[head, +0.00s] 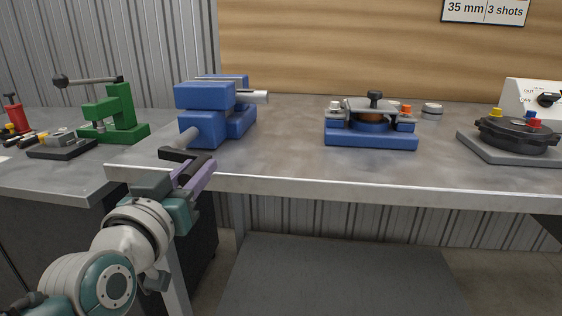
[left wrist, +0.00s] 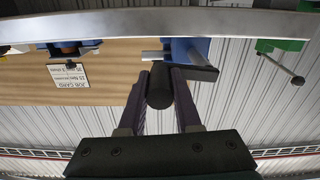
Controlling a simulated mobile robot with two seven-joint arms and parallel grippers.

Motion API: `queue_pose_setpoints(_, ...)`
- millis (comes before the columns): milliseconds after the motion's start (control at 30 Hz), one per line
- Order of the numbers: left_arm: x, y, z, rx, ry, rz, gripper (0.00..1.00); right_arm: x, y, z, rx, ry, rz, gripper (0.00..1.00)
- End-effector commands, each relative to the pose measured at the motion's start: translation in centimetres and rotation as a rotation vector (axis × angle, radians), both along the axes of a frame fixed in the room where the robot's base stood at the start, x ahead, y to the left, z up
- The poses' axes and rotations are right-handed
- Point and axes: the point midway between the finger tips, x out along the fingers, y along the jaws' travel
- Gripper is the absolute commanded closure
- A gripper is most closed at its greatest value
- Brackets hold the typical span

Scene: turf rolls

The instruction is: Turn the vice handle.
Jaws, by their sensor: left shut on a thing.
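The blue vice (head: 205,96) stands at the front edge of the metal bench in the head view, left of centre. The dark vice handle (head: 172,153) is at the screw's near end, just past the bench edge. My left gripper (head: 193,166) is at the handle, its purple fingers shut on it. In the left wrist view the handle (left wrist: 159,92) shows as a dark bar between the two fingers (left wrist: 164,80). Part of the handle is hidden by the fingers. My right gripper is not in view.
A green press (head: 118,118) with a ball-ended lever stands left of the vice. A blue fixture (head: 371,140) stands to the right, and a dark round device (head: 517,135) with coloured knobs farther right. The bench top (head: 290,145) between vice and fixture is clear.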

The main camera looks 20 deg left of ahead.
Motion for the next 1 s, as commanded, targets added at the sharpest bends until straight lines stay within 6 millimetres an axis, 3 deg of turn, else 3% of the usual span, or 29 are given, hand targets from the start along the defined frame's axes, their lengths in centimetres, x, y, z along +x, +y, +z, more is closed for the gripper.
queue_pose_setpoints(467, -0.2, 0.8, -2.9, 0.405, 0.097, -0.001, 1.0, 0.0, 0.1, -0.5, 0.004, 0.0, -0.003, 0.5)
queue_pose_setpoints(1000, -0.8, 3.3, -5.5, 0.904, 0.217, 0.0, 1.0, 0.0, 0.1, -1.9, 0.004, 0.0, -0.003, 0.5)
